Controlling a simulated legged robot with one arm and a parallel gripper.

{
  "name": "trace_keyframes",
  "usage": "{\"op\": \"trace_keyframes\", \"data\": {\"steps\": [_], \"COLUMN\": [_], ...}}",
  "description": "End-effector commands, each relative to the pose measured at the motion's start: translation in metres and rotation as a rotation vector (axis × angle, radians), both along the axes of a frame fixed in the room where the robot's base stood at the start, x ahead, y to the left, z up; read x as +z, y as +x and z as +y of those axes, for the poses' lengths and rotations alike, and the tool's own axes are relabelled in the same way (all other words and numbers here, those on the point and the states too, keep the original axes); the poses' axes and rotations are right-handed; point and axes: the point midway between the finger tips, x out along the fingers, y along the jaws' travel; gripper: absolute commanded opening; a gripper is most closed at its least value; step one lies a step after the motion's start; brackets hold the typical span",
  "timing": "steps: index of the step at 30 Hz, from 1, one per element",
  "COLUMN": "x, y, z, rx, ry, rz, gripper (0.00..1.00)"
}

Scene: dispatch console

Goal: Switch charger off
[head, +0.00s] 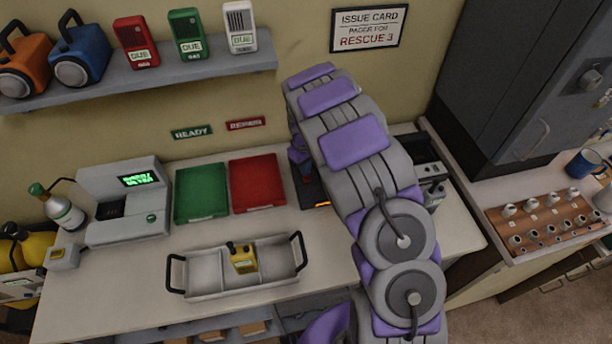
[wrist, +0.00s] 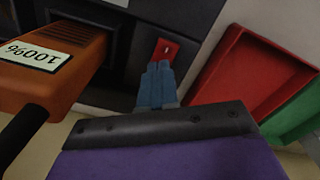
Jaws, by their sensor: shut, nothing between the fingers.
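The charger is a dark unit (wrist: 120,78) filling the upper left of the wrist view. A red switch (wrist: 167,48) with a small white mark is set in its face. An orange block (wrist: 50,75) labelled 100% sits at the charger on the left. My gripper (wrist: 158,68) has its blue fingers shut and empty, tips just below the switch in the picture. I cannot tell whether they touch it. In the head view my arm covers most of the charger, with a dark edge (head: 311,190) showing beside the red tray.
A red tray (head: 256,183) and a green tray (head: 201,193) lie left of my gripper. A grey carrier (head: 205,282) with a yellow pager (head: 243,258) stands in front. A shelf (head: 150,77) hangs above. A dark cabinet (head: 500,80) stands right.

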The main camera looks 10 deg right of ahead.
Motion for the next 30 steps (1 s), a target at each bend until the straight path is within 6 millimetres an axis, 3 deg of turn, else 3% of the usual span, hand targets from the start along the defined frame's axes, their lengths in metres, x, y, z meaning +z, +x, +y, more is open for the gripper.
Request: {"op": "trace_keyframes", "data": {"steps": [5, 30], "x": [0.005, 0.066], "y": [-0.001, -0.001], "z": [0.0, 0.0], "rx": [0.0, 0.0], "ry": [-0.001, -0.001], "rz": [0.003, 0.003], "gripper": [0.0, 0.0]}}
